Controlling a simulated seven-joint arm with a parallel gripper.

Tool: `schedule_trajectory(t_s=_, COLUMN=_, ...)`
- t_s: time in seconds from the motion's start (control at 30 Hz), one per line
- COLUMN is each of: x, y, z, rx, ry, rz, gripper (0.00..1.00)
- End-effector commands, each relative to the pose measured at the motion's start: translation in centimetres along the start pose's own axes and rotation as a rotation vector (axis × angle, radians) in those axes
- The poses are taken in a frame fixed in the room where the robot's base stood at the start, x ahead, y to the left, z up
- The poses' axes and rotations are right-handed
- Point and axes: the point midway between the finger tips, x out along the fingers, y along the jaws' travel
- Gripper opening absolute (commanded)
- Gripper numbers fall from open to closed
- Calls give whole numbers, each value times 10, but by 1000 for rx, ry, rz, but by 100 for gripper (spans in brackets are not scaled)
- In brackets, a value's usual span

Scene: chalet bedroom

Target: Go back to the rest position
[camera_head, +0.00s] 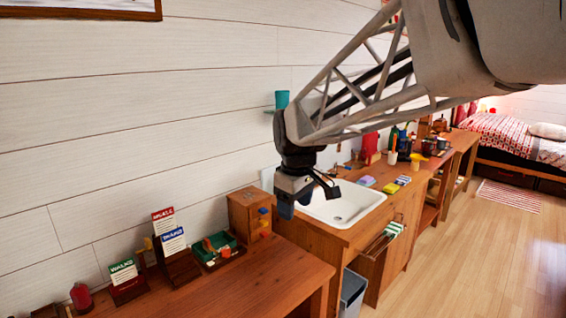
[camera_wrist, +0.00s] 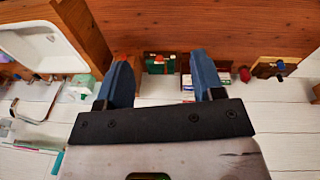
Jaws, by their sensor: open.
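My gripper (camera_head: 305,196) hangs from my arm, fingers down, in front of the white wall. In the head view it overlaps the left end of the white sink (camera_head: 345,205). In the wrist view my gripper (camera_wrist: 163,80) shows two blue fingers spread apart with nothing between them. Beyond the fingers lie the brown wooden desk top (camera_wrist: 200,25) and the small things along its wall side. The sink (camera_wrist: 35,45) is at the upper left of the wrist view.
A wooden box (camera_head: 245,212) stands left of my gripper. Card holders (camera_head: 175,262) and a green tray (camera_head: 220,250) line the desk (camera_head: 265,285). A teal cup (camera_head: 282,99) is by the wall behind my arm. A grey bin (camera_head: 352,293) stands below. The floor (camera_head: 470,260) is clear at right.

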Motion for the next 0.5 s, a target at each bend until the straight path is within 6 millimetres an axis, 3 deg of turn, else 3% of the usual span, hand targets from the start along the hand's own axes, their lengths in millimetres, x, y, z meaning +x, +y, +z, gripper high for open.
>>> schedule_trajectory(t_s=0.1, x=-5, y=-6, z=35, rx=87, ry=6, rz=10, gripper=62)
schedule_trajectory(t_s=0.5, x=-6, y=-38, z=140, rx=382, ry=24, rz=37, gripper=62)
